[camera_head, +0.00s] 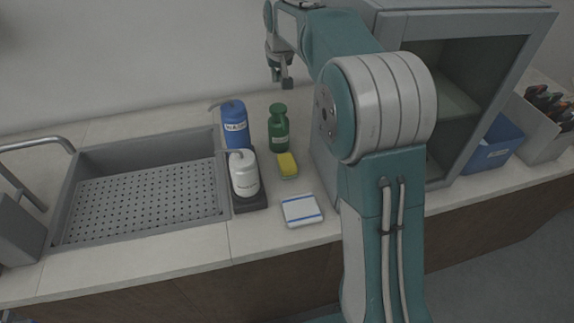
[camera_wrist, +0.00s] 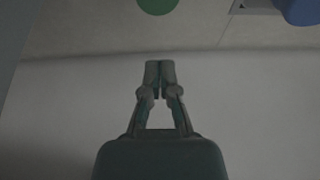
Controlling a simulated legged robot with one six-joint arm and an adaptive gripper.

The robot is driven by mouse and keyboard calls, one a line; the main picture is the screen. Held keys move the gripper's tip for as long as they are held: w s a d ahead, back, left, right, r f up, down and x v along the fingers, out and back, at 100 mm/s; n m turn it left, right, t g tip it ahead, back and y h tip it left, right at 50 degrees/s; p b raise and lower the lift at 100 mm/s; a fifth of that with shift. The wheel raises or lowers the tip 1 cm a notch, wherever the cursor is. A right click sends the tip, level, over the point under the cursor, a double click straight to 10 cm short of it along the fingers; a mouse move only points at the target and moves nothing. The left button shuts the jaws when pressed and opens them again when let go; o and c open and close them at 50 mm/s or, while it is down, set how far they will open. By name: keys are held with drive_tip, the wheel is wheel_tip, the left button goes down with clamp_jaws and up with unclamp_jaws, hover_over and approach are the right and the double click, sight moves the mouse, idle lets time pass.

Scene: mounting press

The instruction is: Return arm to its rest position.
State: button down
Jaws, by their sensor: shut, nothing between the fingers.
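My arm rises in front of the counter in the head view, bends at the large grey joint and reaches back toward the wall. My gripper (camera_head: 281,79) hangs above the back of the counter, over and behind the green bottle (camera_head: 278,130). In the wrist view my gripper (camera_wrist: 160,66) has its fingertips together with nothing between them. The green bottle's round top (camera_wrist: 157,4) shows at the upper edge of the wrist view, apart from the fingers.
A grey open-fronted cabinet (camera_head: 521,40) stands right beside my arm. A blue bottle (camera_head: 235,127), white bottle (camera_head: 244,175), yellow sponge (camera_head: 287,165) and white pad (camera_head: 301,210) stand or lie by the sink (camera_head: 140,205). A blue bin (camera_head: 497,146) and tool box (camera_head: 541,130) are at right.

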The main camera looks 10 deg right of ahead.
drive_tip(key=shift+s, duration=0.1)
drive_tip(key=s+r, duration=0.3)
drive_tip(key=s, duration=0.6)
drive_tip(key=s+r, duration=0.3)
drive_tip(key=s, duration=0.7)
drive_tip(key=s+f, duration=0.3)
drive_tip(key=s, duration=0.7)
drive_tip(key=s+f+t, duration=0.1)
drive_tip(key=s+f, duration=0.2)
drive_tip(key=s, duration=0.7)
drive_tip(key=shift+s, duration=0.3)
